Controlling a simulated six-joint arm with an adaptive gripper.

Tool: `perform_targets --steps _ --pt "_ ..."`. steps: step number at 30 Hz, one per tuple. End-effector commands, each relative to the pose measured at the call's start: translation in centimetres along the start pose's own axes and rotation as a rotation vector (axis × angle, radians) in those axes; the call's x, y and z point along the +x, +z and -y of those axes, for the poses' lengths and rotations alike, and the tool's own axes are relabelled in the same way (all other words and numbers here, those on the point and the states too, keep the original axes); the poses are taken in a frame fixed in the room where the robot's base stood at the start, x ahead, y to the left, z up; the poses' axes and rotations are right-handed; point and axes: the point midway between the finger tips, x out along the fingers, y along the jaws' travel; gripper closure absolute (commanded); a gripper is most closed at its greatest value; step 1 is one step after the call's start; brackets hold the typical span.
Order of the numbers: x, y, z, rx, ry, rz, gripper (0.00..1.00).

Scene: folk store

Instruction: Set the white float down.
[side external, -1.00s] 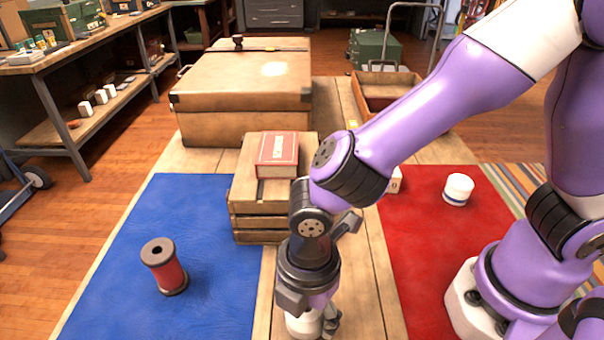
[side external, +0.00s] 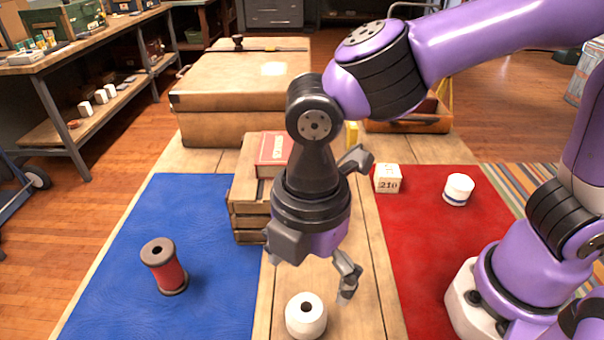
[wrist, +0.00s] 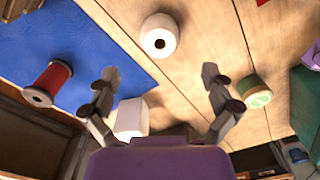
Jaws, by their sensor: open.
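The white float (side external: 306,316), a squat white cylinder with a dark hole in its top, stands upright on the bare wood strip between the blue and red cloths. My gripper (side external: 310,278) is above it, with fingers apart and nothing between them. In the wrist view the float (wrist: 159,35) stands clear of the fingertips of my open gripper (wrist: 160,75).
A red spool (side external: 166,268) stands on the blue cloth (side external: 215,215). A white number cube (side external: 387,179) and a white, blue-banded jar (side external: 458,189) are on the red cloth (side external: 435,250). A crate (side external: 248,222) bears a red book (side external: 272,155). The wrist view shows a green-topped round thing (wrist: 254,92) and a white object (wrist: 131,117).

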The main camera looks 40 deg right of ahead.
Motion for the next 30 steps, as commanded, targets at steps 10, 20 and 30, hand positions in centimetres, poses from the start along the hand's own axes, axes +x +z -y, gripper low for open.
perform_targets --steps 10,20,30 --pt "-4.4 4.1 -0.9 0.303 0.072 -0.051 0.05" --pt "-7.0 18.0 1.7 1.489 0.37 -0.291 0.05" --pt "-6.9 20.2 2.9 1.732 0.437 -0.357 0.05"
